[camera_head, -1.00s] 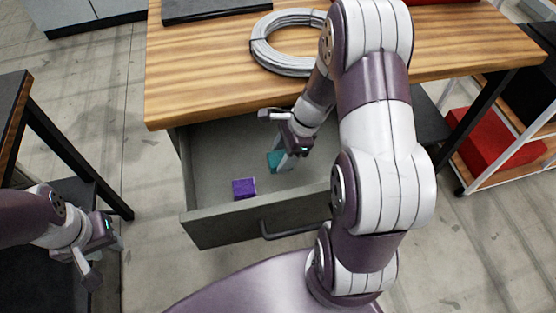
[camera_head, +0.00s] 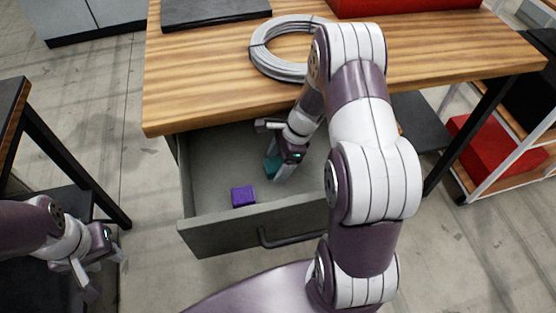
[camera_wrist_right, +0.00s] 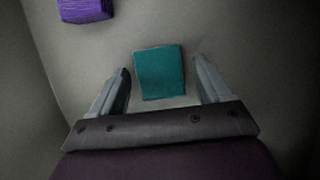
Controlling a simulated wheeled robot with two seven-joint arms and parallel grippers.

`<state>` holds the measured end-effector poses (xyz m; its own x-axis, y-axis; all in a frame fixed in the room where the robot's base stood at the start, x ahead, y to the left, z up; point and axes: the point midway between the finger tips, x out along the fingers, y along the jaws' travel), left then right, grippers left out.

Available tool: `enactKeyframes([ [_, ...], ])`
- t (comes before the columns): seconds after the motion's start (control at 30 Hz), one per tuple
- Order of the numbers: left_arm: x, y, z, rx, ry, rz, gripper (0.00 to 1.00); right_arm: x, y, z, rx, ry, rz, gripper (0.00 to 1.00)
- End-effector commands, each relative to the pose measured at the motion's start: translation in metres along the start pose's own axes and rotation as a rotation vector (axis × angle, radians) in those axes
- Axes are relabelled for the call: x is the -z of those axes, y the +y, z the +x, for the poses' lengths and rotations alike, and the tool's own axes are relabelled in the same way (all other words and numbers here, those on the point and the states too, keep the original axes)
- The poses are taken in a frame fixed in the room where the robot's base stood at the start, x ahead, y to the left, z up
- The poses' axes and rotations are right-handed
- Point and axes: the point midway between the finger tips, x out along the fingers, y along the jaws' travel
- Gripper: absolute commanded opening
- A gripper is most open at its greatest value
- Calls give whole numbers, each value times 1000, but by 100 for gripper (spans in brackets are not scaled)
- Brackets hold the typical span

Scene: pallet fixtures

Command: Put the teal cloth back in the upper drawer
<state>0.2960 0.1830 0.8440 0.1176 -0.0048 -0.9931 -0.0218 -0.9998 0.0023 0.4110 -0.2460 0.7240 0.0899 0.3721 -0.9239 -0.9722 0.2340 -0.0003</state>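The teal cloth (camera_head: 271,167) is a small folded square inside the open upper drawer (camera_head: 225,237). It lies on or just above the drawer floor; I cannot tell whether it touches. In the right wrist view the cloth (camera_wrist_right: 160,73) sits between the spread fingers of my right gripper (camera_wrist_right: 160,90), with a gap on each side. My right gripper (camera_head: 278,174) is low in the drawer, open, and partly hides the cloth in the head view. My left gripper (camera_head: 100,272) is open and empty at the lower left, away from the drawer.
A purple block (camera_head: 243,196) lies in the drawer near its front wall, left of the cloth. A coil of grey cable (camera_head: 265,62), a dark flat panel (camera_head: 215,10) and a red case (camera_head: 400,6) are on the wooden tabletop (camera_head: 190,85). A shelf with a red box (camera_head: 490,150) stands right.

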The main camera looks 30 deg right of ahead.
Motion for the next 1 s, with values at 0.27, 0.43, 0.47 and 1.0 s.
enactKeyframes([
  [0.27, 0, 0, -1, 0, 0, 0, 38, -1, 0, -1, 0, 0, 0, 78],
  [0.43, 1, 0, -8, 0, 0, 0, 38, -2, 0, -20, 1, 0, 0, 78],
  [0.47, 1, 0, -6, 0, 0, 0, 38, 6, 0, -19, 1, 0, 4, 78],
  [1.0, 1, 0, -7, 0, 0, 0, 38, 102, 0, -58, 1, 0, 1, 78],
])
